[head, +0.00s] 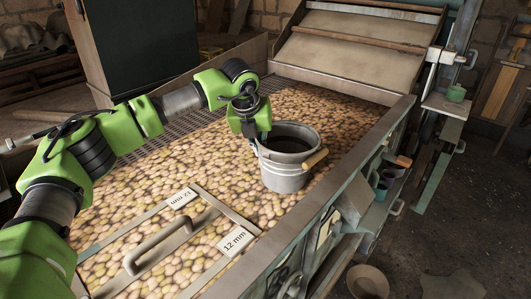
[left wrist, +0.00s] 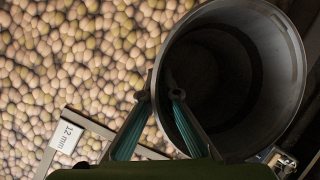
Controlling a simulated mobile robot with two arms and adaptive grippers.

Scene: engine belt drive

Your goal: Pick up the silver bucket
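The silver bucket (head: 285,180) stands upright on the bed of potatoes, near the side rail, with a wooden grip on its handle at the right. My left gripper (head: 257,141) is at the bucket's left rim, pointing down. In the left wrist view the bucket (left wrist: 225,70) looks empty and dark inside. There the fingers (left wrist: 158,95) straddle the rim, one outside and one inside, with a gap between the tips. Contact with the wall cannot be made out. My right gripper is not in view.
A metal frame with a handle (head: 157,246) and "12 mm" labels (head: 235,241) lies on the potatoes (head: 130,213) in front. The side rail (head: 345,165) runs close to the right of the bucket. A tilted board (head: 350,58) stands behind.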

